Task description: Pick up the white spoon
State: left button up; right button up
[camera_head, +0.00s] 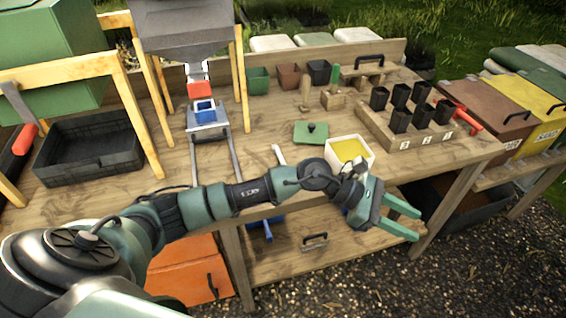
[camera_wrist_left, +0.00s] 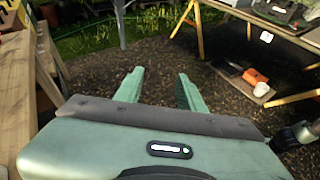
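A short white piece (camera_head: 279,155), likely the white spoon, lies on the wooden bench behind my left forearm in the head view. The arm may hide part of it. My left gripper (camera_head: 418,223) is past the bench's front edge, to the right of the white piece and well apart from it. Its two green fingers are spread and empty. In the left wrist view the left gripper (camera_wrist_left: 160,75) is also open, with only ground between the fingers. The spoon does not show in that view. My right gripper is not in view.
A white tub with yellow contents (camera_head: 331,149) and a green lid (camera_head: 311,133) are near the white piece. Black pots stand in a wooden rack (camera_head: 377,130) at right. A black tray (camera_head: 88,150) lies at left. A lower shelf (camera_head: 335,250) sits below the bench.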

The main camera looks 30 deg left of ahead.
pick_arm(q)
jog(key=a+f+m+g+y, duration=0.1)
jog(key=a+f+m+y, duration=0.3)
jog(key=a+m+y, duration=0.1)
jog(key=m+y, duration=0.5)
jog(key=y, duration=0.7)
send_near(284, 162)
jog(key=shift+s+f, duration=0.15)
jog(key=shift+f, duration=0.35)
jog(key=shift+s+f, duration=0.2)
jog(key=shift+f, duration=0.25)
jog(key=shift+a, duration=0.3)
jog(key=shift+w+f, duration=0.15)
jog(key=shift+f, duration=0.15)
jog(key=p+x, duration=0.2)
jog(key=x, duration=0.3)
jog(key=shift+w+a+f, duration=0.1)
jog(key=shift+w+f, duration=0.15)
jog(key=shift+f, duration=0.05)
jog(key=shift+w+a+f, duration=0.1)
jog(key=shift+w+f, duration=0.1)
jog(key=shift+f, duration=0.3)
grip_shut()
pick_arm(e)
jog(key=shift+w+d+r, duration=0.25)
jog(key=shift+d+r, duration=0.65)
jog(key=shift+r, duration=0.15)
